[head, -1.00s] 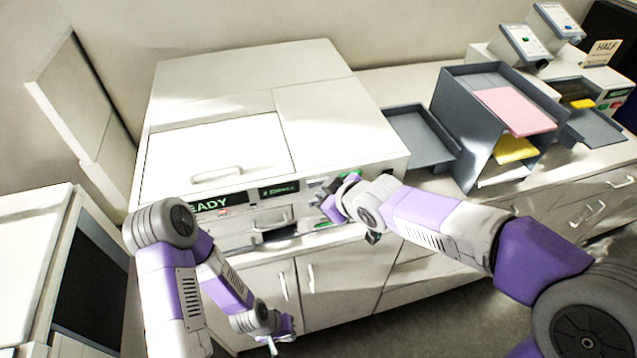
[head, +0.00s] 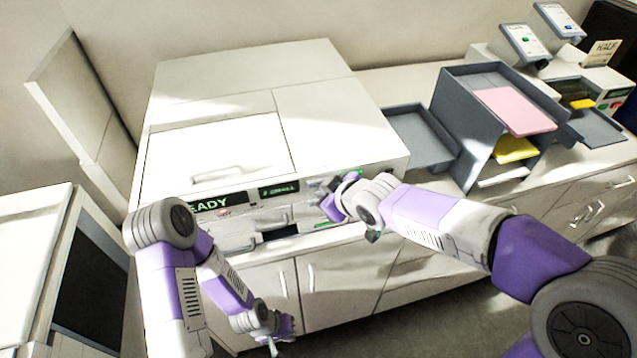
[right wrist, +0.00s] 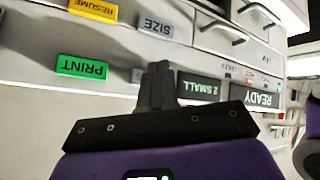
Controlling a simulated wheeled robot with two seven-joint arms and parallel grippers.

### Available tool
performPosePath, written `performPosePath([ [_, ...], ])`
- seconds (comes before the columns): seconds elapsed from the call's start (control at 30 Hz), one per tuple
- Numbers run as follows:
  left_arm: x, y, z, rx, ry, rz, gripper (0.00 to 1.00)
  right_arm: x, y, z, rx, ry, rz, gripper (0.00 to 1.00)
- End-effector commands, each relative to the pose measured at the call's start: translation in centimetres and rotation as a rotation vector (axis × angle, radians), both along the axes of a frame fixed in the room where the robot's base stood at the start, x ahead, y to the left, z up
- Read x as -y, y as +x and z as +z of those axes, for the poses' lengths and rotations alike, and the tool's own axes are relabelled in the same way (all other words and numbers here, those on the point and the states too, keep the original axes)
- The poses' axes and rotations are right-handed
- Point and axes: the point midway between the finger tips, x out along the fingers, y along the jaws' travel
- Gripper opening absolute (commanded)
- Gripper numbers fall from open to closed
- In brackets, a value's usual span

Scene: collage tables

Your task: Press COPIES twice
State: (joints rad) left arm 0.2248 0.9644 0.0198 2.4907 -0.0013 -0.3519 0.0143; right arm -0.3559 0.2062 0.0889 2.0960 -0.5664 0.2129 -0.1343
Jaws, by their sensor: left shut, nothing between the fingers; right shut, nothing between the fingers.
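The copier (head: 330,125) has a front panel with a READY display (head: 215,203) and a small display reading SMALL (head: 279,189), with a digit that looks like 2 in the right wrist view. My right gripper (right wrist: 160,68) is shut and empty, its tips at the panel beside a grey button (right wrist: 138,75). The fingers cover most of that button, so its label is hidden; whether they touch it I cannot tell. Green PRINT (right wrist: 82,67), grey SIZE (right wrist: 155,26) and yellow RESUME (right wrist: 93,10) buttons are near. My left gripper (head: 272,343) is shut and empty, low before the cabinets.
A grey tray (head: 421,136) and a dark sorter with pink paper (head: 514,110) and yellow paper (head: 515,149) stand to the right. Another machine with two small panels (head: 541,38) stands at the back right. A white cabinet (head: 35,225) is at the left.

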Motion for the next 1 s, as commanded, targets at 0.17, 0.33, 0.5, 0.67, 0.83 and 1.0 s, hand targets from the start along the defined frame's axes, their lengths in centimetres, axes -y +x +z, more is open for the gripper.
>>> performPosePath([
  [0.17,0.00,0.00,-0.02,0.000,0.000,0.000,0.00,-0.15,0.51,-0.03,-0.001,0.000,-0.001,0.00],
  [0.33,0.00,0.00,-0.02,0.000,0.000,0.000,0.00,-0.15,0.50,-0.01,0.000,0.001,-0.001,0.00],
  [0.5,0.00,0.00,-0.01,0.000,0.000,0.000,0.00,-0.16,0.52,0.00,0.000,0.001,-0.001,0.00],
  [0.67,0.00,0.00,0.01,0.000,0.000,0.000,0.00,-0.20,0.66,0.00,0.000,0.001,-0.001,0.00],
  [0.83,0.00,0.00,0.03,0.000,0.000,0.000,0.00,-0.26,0.85,-0.01,-0.001,0.000,-0.001,0.00],
  [1.0,0.00,0.00,0.05,0.000,0.000,0.000,0.00,-0.33,1.05,0.00,0.000,0.001,-0.001,0.00],
])
